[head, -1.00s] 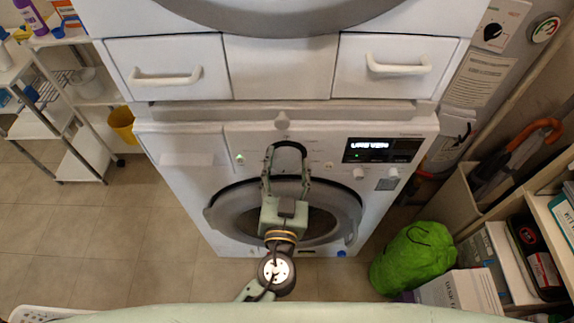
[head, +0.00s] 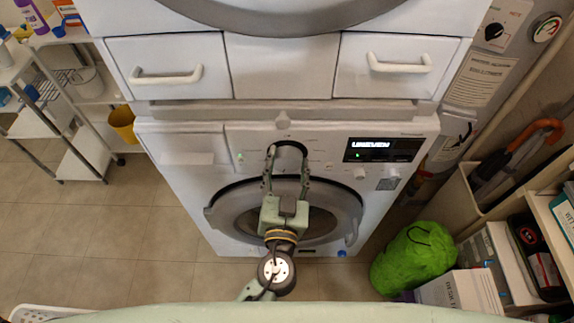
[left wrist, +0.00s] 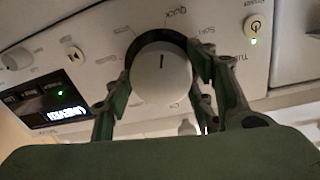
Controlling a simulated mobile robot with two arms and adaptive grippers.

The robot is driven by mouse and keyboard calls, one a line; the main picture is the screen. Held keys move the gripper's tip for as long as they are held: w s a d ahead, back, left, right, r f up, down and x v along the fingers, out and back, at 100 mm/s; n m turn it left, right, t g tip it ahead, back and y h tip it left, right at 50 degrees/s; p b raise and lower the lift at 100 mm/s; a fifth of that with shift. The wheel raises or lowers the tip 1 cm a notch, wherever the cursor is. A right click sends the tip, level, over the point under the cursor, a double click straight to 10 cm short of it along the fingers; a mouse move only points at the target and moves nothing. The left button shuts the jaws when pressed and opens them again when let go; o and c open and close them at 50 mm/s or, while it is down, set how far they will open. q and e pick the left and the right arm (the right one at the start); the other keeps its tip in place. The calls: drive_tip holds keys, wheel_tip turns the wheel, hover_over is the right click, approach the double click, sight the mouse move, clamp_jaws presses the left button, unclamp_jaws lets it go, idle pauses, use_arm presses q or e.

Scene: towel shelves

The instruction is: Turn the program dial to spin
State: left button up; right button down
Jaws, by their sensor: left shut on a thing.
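The program dial (head: 289,158) is a round white knob with a dark ring, on the front panel of the lower white machine (head: 190,185). My left gripper (head: 287,170) reaches up to it from below. In the left wrist view the dial (left wrist: 161,85) sits between the two fingers, which are shut on its sides. Its short dark mark points up in that picture, close to the "Quick" label (left wrist: 177,15). The "Spin" label (left wrist: 206,30) is further right, partly beside a finger. Some labels are hidden. My right gripper does not show.
A black display (head: 382,150) right of the dial reads "UNEVEN". Small buttons (head: 360,174) sit below it. The round door (head: 222,212) is behind my gripper.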

use_arm(q)
drive_tip(key=shift+d, duration=0.1)
drive_tip(key=m, duration=0.3)
drive_tip(key=shift+m+b, duration=0.35)
drive_tip(key=shift+m, duration=1.75)
drive_tip(key=shift+g, duration=0.3)
drive_tip(key=o, duration=1.1)
drive_tip(key=shift+d, duration=0.1)
